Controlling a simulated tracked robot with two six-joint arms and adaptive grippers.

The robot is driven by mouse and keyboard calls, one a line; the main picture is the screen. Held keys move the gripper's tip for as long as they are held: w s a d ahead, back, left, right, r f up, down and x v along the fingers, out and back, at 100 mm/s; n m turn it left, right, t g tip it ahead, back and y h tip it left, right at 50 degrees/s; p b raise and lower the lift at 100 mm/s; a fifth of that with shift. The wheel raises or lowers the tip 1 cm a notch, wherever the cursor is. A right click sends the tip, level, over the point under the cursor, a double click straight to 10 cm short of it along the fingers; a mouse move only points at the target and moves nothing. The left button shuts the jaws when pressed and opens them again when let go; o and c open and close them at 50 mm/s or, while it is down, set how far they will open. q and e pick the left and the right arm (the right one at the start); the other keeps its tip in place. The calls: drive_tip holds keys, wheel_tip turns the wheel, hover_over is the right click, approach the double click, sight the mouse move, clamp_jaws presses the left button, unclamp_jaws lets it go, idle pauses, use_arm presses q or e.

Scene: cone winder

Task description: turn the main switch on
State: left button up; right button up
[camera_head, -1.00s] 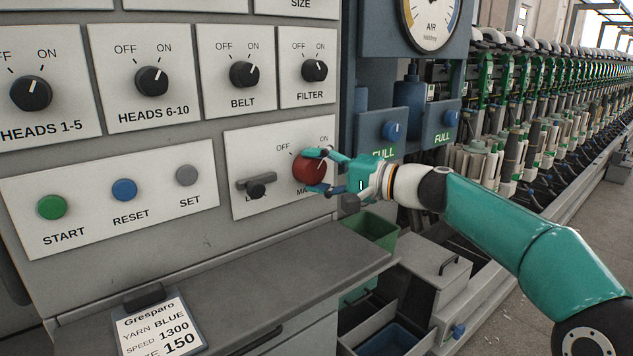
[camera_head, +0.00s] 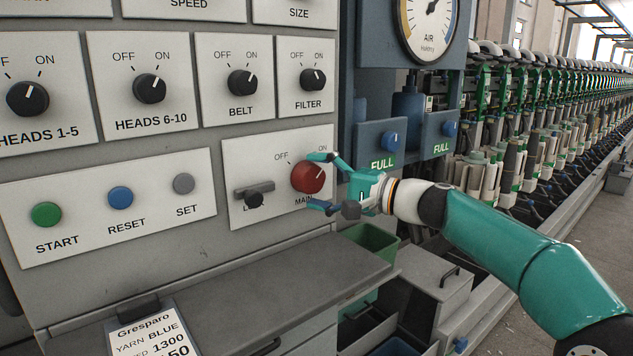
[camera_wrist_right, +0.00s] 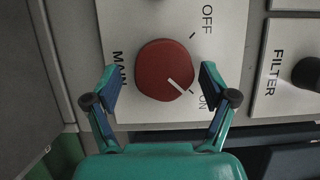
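The main switch is a red round knob (camera_head: 308,177) on a white plate (camera_head: 240,160) of the grey panel, with OFF and ON marks above it. In the right wrist view the red knob (camera_wrist_right: 163,70) shows a white pointer line aimed at the ON mark. My right gripper (camera_head: 320,181) is open, with one finger above and one below the knob's right side. In the right wrist view its fingers (camera_wrist_right: 157,76) are spread to either side of the knob, with visible gaps. My left gripper is not in view.
START (camera_head: 46,215), RESET (camera_head: 121,197) and SET (camera_head: 184,184) buttons are further left. A grey shelf (camera_head: 230,290) juts out below. A green bin (camera_head: 372,245) lies under my right wrist.

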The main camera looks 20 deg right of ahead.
drive_tip(key=shift+a+r, duration=0.1)
drive_tip(key=shift+s, duration=0.1)
drive_tip(key=v, duration=1.2)
idle(0.4)
